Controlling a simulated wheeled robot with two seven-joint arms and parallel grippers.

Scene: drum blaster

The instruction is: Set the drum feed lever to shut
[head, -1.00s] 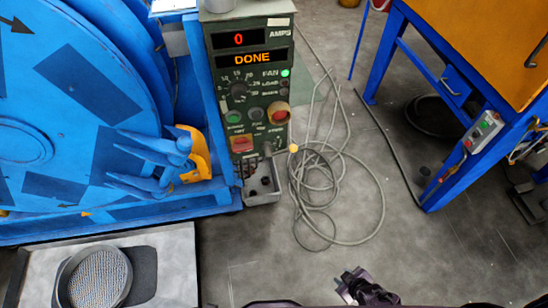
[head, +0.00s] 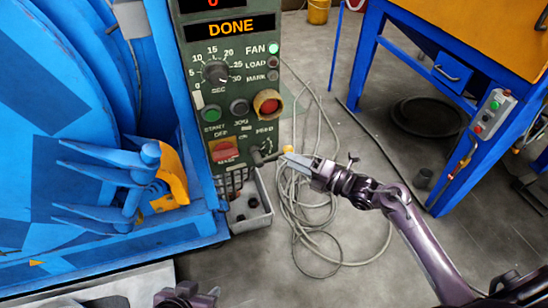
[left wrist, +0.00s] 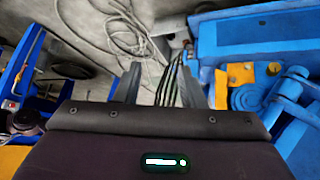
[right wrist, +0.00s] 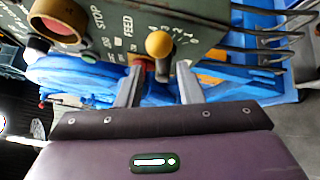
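The drum feed lever is a dark rod with a yellow ball knob (head: 288,149), sticking out to the right from the lower part of the green control panel (head: 237,100). The FEED marking and scale are beside it. My right gripper (head: 291,160) is at the lever's knob end. In the right wrist view the right gripper (right wrist: 160,72) is open, its fingers on either side of the knob (right wrist: 159,44) and stem; I cannot tell whether they touch. My left gripper (left wrist: 158,82) is open and empty, low at the bottom edge of the head view (head: 187,294).
The blue drum machine (head: 70,110) with a pronged blue part (head: 120,185) stands left. A grey bin (head: 250,207) sits under the panel. Cable coils (head: 310,215) lie on the floor. A blue-framed cabinet (head: 365,60) stands right. The display reads DONE.

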